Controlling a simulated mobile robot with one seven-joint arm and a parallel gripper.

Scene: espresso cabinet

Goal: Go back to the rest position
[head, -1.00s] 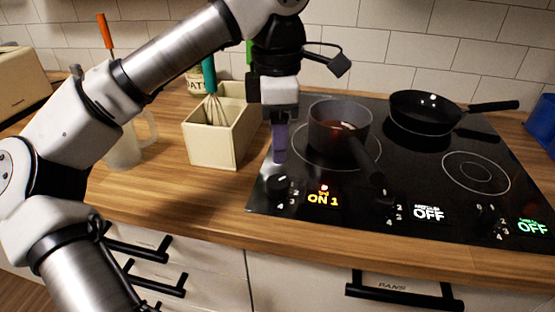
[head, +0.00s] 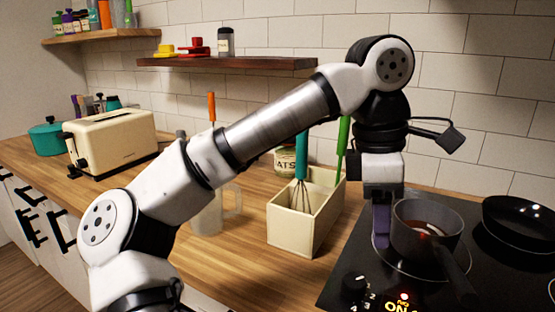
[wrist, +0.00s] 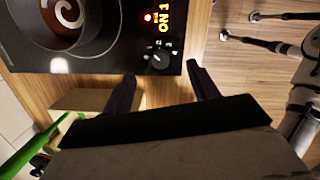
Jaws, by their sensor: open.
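My gripper (head: 381,228) hangs pointing down at the left edge of the stove in the head view, just left of the saucepan. In the wrist view its two dark fingers (wrist: 160,85) are spread apart with nothing between them. The stove knob (wrist: 160,58) and the lit "ON 1" display show just beyond the fingers. The dark saucepan (head: 428,215) stands on the left burner with brown contents and a pale swirl; it also shows in the wrist view (wrist: 95,38).
A cream utensil box (head: 290,231) with a whisk and a green-handled tool stands left of my gripper. A clear jug (head: 207,215) is behind my forearm. A toaster (head: 112,142) and teal pot (head: 47,140) are further left. A black pan (head: 520,222) sits at right.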

